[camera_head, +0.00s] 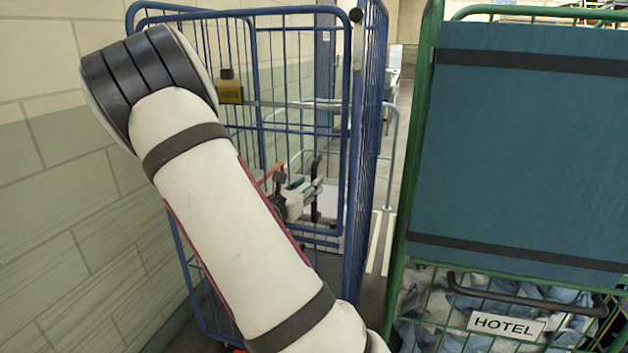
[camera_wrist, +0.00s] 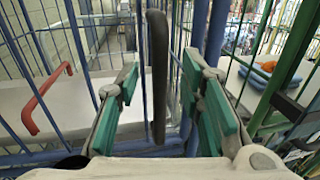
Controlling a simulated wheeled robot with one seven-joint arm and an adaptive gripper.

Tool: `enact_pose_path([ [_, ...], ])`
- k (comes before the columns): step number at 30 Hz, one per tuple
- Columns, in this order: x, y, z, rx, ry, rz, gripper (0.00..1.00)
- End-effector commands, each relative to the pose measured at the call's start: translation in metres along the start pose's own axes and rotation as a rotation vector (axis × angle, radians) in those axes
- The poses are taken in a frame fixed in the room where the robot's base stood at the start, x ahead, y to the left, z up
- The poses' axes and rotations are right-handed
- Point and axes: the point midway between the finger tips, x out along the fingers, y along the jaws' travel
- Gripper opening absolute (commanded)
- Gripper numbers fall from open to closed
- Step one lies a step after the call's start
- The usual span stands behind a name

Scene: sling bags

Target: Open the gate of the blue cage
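The blue cage (camera_head: 347,120) stands behind my arm, with tall blue bars and blue-framed mesh panels. A black upright handle (camera_head: 315,188) is on its front side, and it also shows in the wrist view (camera_wrist: 157,75). My gripper (camera_head: 304,192) is at the cage front beside this handle. In the wrist view my gripper (camera_wrist: 165,105) has its green-padded fingers spread, with the black handle between them and visible gaps on both sides. A red handle (camera_wrist: 45,98) is left of my gripper. My arm hides much of the cage's left and lower front; I cannot tell how the gate is fastened.
A green cage (camera_head: 400,200) with a teal cover (camera_head: 530,150), a HOTEL sign (camera_head: 506,325) and laundry stands close on the right. A tiled wall (camera_head: 60,200) is on the left. A narrow strip of floor lies between the cages.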

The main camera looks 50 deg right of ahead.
Motion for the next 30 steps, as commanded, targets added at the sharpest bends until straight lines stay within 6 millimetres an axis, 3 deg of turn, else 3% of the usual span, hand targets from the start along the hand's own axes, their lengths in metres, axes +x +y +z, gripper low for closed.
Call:
enact_pose_path([
  [7, 0.031, 0.000, 0.000, 0.001, 0.000, -0.001, 0.35],
  [19, 0.038, 0.000, 0.000, 0.001, 0.000, 0.001, 0.35],
  [24, 0.038, 0.000, 0.000, 0.001, 0.001, 0.000, 0.00],
  [30, 0.038, 0.000, 0.000, 0.001, 0.001, 0.000, 0.00],
])
